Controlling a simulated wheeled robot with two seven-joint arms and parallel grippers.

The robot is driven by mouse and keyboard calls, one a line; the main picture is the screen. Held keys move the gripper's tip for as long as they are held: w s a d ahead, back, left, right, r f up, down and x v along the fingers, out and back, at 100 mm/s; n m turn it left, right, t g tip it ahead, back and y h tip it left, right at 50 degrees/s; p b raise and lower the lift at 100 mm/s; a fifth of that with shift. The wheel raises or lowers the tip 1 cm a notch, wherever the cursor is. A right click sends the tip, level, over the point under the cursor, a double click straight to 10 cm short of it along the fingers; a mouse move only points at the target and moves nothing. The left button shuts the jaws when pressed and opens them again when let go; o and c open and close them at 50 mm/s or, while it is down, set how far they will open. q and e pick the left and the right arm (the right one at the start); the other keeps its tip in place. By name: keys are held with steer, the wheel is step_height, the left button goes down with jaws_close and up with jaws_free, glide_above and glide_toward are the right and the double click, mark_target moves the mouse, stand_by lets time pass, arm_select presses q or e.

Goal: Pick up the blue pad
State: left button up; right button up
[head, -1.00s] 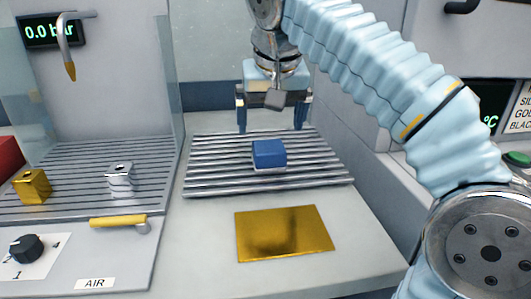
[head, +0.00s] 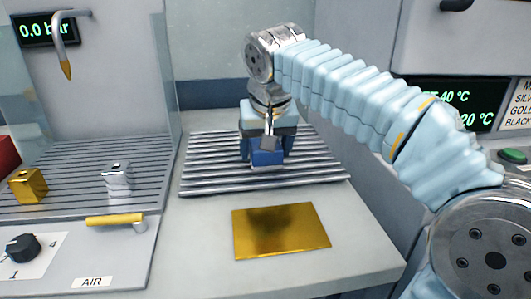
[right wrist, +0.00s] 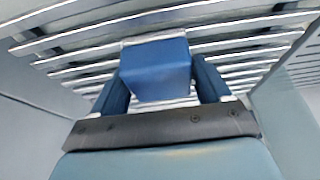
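The blue pad (head: 267,159) is a small blue block with a pale base on the ribbed metal rack (head: 325,169). In the right wrist view the pad (right wrist: 155,68) sits between the two blue fingers. My right gripper (head: 267,152) is lowered over the pad, pointing down, with one finger on each side. The fingers are very close to the pad's sides; I cannot tell whether they touch or press on it. The pad appears to rest on the rack. My left gripper is not in view.
A gold plate (head: 281,231) lies on the bench in front of the rack. To the left, a gold block (head: 28,186) and a silver block (head: 117,178) stand on a grooved tray behind a glass side panel. A yellow-handled lever (head: 115,220) and a black knob (head: 22,248) are in front.

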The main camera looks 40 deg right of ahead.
steer(key=c, duration=0.7)
steer(key=shift+o, duration=0.2)
steer(key=shift+r, duration=0.1)
steer(key=shift+r, duration=0.2)
step_height(320, 180, up, 2)
steer(key=shift+r, duration=0.15)
steer(key=s+a+r, duration=0.2)
steer(key=s+r, duration=0.3)
steer(key=s, duration=0.1)
steer(key=s+a+r, duration=0.3)
steer(key=s+r, duration=0.2)
steer(key=s, duration=0.2)
steer(key=shift+a, duration=0.3)
steer(key=shift+w+r, duration=0.1)
